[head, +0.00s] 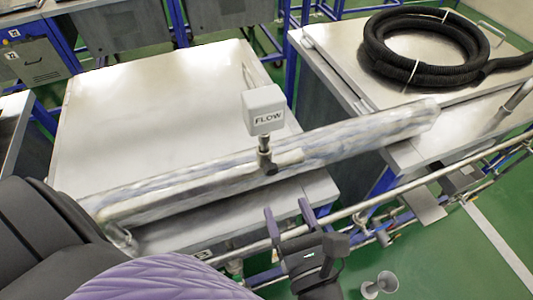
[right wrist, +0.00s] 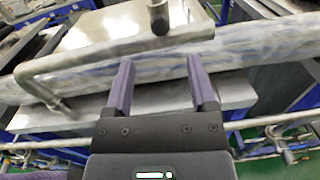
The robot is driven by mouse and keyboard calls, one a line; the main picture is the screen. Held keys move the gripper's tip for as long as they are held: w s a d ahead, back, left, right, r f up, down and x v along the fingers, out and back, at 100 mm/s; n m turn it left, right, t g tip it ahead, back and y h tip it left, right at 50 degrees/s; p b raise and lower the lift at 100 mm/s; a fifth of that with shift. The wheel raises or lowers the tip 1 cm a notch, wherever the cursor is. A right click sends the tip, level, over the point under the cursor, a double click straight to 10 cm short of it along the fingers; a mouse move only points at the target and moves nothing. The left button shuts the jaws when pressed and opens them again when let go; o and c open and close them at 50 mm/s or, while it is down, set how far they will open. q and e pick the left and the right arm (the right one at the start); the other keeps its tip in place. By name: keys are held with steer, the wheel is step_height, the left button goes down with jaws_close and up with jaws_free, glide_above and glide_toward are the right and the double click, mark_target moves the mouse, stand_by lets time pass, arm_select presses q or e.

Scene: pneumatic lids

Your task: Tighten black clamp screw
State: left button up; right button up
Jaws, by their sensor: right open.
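A small black piece (head: 271,168), which looks like the clamp screw, sits at the foot of the stem under the white FLOW box (head: 264,108). A dark upright cylinder (right wrist: 158,16) on the pipe shows at the top of the right wrist view; I cannot tell if it is the screw. My right gripper (head: 287,207) is open and empty, in front of the pipe and below the black piece in the picture. In the right wrist view its purple fingers (right wrist: 160,62) point toward the pipe (right wrist: 110,52), apart from the dark cylinder. My left gripper is not in view.
A coiled black hose (head: 440,75) rests on the right table. A metal rail (head: 350,211) runs along the front. A small grey funnel-shaped object (head: 380,285) is at the lower right.

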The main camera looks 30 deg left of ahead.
mark_target(272, 173)
steer(key=x, duration=0.8)
steer(key=shift+w+a+r+p, duration=0.1)
steer(key=shift+w+a+p, duration=0.1)
steer(key=shift+w+p, duration=0.1)
jaws_close()
